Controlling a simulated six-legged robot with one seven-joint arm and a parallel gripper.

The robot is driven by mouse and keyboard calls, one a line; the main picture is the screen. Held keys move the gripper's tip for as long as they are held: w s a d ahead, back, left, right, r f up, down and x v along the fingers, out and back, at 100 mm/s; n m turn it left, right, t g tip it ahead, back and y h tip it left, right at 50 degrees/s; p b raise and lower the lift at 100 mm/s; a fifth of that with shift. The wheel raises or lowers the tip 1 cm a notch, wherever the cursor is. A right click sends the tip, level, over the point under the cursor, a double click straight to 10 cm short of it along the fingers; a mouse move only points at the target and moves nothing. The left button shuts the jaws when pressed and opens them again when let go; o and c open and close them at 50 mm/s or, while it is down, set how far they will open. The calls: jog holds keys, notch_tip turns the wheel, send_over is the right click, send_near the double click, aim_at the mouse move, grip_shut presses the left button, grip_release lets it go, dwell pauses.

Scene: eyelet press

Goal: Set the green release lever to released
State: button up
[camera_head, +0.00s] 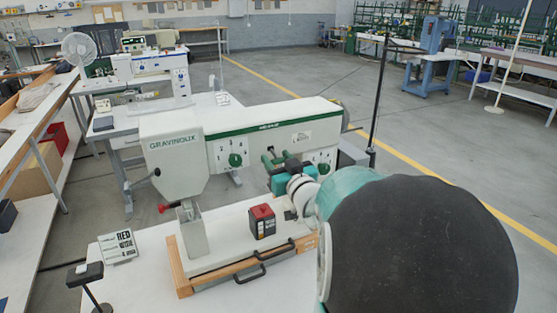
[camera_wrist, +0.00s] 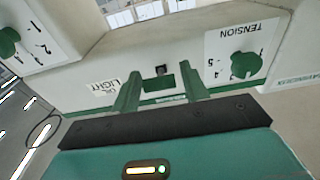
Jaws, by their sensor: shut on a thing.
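The white press machine (camera_head: 262,125) has a green stripe and green knobs on its front. My gripper (camera_head: 269,155) reaches its front panel from the right. In the wrist view my gripper (camera_wrist: 159,76) has two green fingers standing apart, one on each side of a small green part (camera_wrist: 160,84), which looks like the release lever. The gripper is shut on this part, though the contact itself is hard to see. A small dark square sits just beyond it. The lever's label and exact position cannot be read.
A green tension knob (camera_wrist: 246,65) is right of my fingers, and another numbered knob (camera_wrist: 8,42) is left. Below the machine head are a red-topped black box (camera_head: 262,222), a red-tipped handle (camera_head: 167,208) and a small sign (camera_head: 118,247).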

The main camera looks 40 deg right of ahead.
jog(key=shift+f, duration=0.1)
dwell(0.3)
jog(key=o, duration=0.9)
jog(key=shift+s, duration=0.1)
